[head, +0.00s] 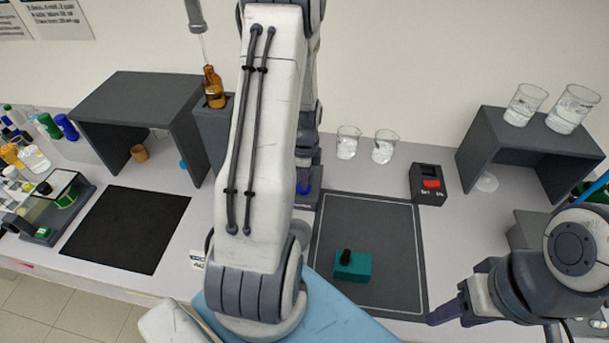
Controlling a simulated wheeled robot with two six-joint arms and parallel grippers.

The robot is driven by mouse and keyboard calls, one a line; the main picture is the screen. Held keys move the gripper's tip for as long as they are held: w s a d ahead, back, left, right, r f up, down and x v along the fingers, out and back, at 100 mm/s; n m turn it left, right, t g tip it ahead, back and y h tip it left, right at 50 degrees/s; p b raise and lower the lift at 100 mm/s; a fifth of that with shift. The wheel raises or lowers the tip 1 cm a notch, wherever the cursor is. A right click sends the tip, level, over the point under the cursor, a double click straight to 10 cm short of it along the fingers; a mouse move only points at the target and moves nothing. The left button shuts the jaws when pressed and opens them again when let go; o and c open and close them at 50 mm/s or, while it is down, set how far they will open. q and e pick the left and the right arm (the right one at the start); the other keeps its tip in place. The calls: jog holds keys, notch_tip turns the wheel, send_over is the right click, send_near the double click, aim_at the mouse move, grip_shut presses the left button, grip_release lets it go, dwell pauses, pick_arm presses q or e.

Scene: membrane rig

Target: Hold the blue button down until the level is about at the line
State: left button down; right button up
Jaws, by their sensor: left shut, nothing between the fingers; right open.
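My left arm reaches across the middle of the head view, and its gripper (304,184) points down at the back of the bench, fingers together and empty. A small blue patch shows at its fingertips, over a dark grey block (307,200). I cannot tell how much of this patch is the blue button and how much is fingertip, or whether they touch. The level and the line are not visible; the arm covers much of that area. My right gripper (446,311) is open and empty at the right, over the front of the bench.
A teal box with a black knob (352,266) sits on a dark outlined mat (390,235). A black box with a red switch (429,184) and two beakers (383,147) stand behind. A brown bottle (214,88) sits on a grey stand. The left black mat (125,230) is clear.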

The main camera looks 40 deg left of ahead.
pick_arm(q)
notch_tip(320, 180, up, 5)
jog(key=p, duration=0.5)
jog(key=shift+d, duration=0.1)
jog(key=shift+r+b, duration=0.55)
jog(key=shift+b, duration=0.2)
notch_tip(320, 180, up, 8)
jog(key=b, duration=0.1)
